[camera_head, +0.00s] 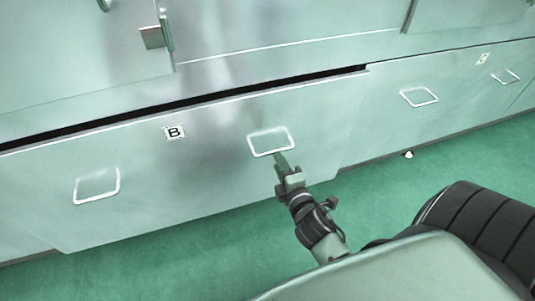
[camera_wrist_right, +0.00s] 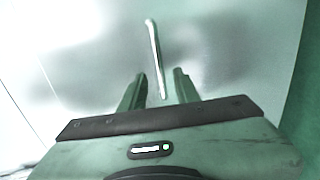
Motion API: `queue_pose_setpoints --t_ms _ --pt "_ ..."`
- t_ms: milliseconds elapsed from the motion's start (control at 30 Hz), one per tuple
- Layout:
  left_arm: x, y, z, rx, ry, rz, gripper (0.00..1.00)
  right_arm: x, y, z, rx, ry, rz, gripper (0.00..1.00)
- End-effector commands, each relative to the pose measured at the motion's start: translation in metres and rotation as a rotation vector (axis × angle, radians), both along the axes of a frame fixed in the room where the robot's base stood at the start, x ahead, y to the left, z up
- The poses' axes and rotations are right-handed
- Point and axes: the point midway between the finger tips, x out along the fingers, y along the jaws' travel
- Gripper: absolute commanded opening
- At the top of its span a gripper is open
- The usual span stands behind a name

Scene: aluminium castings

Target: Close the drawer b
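Drawer B (camera_head: 215,165) is a wide pale metal drawer front with a "B" label (camera_head: 174,132) and two wire handles. A dark gap runs along its top edge, so it stands slightly out from the cabinet. My right gripper (camera_head: 282,160) is at the right handle (camera_head: 271,142), just below it in the head view. In the right wrist view the gripper's fingers (camera_wrist_right: 158,90) are apart, with the handle (camera_wrist_right: 155,55) running down towards the space between them. I cannot tell whether they touch the handle or the front. My left gripper is not in view.
Drawer C (camera_head: 440,95), to the right, has its own label and handles and looks flush. The cabinet's upper doors (camera_head: 80,50) are above. Green floor (camera_head: 400,180) lies in front. A small white object (camera_head: 408,154) is at the cabinet's foot.

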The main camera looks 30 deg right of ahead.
Motion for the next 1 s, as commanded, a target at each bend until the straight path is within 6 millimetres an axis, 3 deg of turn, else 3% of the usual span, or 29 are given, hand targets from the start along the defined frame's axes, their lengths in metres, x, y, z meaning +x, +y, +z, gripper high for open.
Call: queue_pose_setpoints --t_ms 300,733,833,1000 --pt "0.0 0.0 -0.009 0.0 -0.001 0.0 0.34 0.049 -0.011 -0.01 0.001 -0.001 0.001 0.32" --pt "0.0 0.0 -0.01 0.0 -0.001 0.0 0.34 0.06 -0.014 -0.012 0.002 0.0 0.001 0.32" --pt "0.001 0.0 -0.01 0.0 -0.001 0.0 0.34 0.06 -0.014 -0.012 0.002 0.0 0.001 0.04" --pt "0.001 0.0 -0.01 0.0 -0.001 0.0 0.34 0.06 -0.014 -0.012 0.003 0.001 0.001 0.0"
